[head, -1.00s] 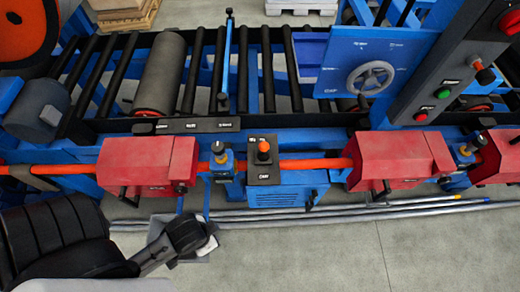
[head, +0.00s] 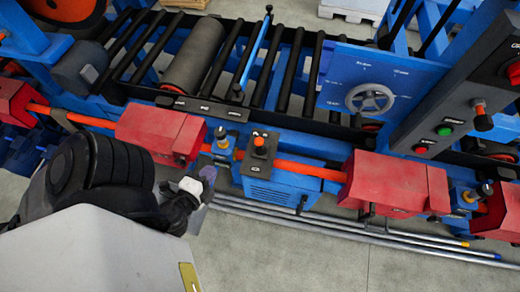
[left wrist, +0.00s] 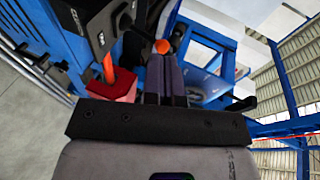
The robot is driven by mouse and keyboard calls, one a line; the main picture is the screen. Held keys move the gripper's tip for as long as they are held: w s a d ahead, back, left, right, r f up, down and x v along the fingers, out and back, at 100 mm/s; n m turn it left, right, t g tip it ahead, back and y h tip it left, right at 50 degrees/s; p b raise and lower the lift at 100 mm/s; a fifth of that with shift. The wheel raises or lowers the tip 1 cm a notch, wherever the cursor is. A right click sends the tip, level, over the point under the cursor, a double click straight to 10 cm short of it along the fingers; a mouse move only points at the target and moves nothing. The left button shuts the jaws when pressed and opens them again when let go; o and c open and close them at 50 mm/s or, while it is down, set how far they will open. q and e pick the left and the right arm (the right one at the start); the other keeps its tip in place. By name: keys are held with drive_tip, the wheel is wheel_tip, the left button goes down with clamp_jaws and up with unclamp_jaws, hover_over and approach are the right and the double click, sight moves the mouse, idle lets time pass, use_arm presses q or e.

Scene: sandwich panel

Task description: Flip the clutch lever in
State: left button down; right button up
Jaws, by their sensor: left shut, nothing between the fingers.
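An orange-topped lever (head: 258,142) stands on a small dark labelled plate (head: 258,155) above a blue box (head: 272,190). I take it for the clutch lever, but its label is too blurred to read. My left gripper (head: 203,183) is in front of the machine, below and left of this lever and apart from it in the head view. In the left wrist view its two grey fingers (left wrist: 165,75) are together with nothing between them. An orange knob (left wrist: 161,46) shows just beyond the fingertips; contact cannot be told. My right gripper is in neither view.
Red guards (head: 160,132) and (head: 393,184) flank the blue box along an orange bar. A black handle (head: 302,204) hangs from the box front. Grey pipes (head: 370,235) lie on the floor.

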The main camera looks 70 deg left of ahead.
use_arm(q)
drive_tip(key=w+d+m+t+h, duration=0.1)
drive_tip(key=w+d+r+m+t+h, duration=0.1)
drive_tip(key=shift+w+d+r+m+t, duration=0.2)
drive_tip(key=shift+d+m+t, duration=0.1)
drive_tip(key=shift+d+m, duration=0.1)
drive_tip(key=p, duration=0.4)
approach(256, 144)
drive_tip(key=x, duration=0.6)
drive_tip(key=shift+x, duration=0.75)
drive_tip(key=shift+f, duration=0.1)
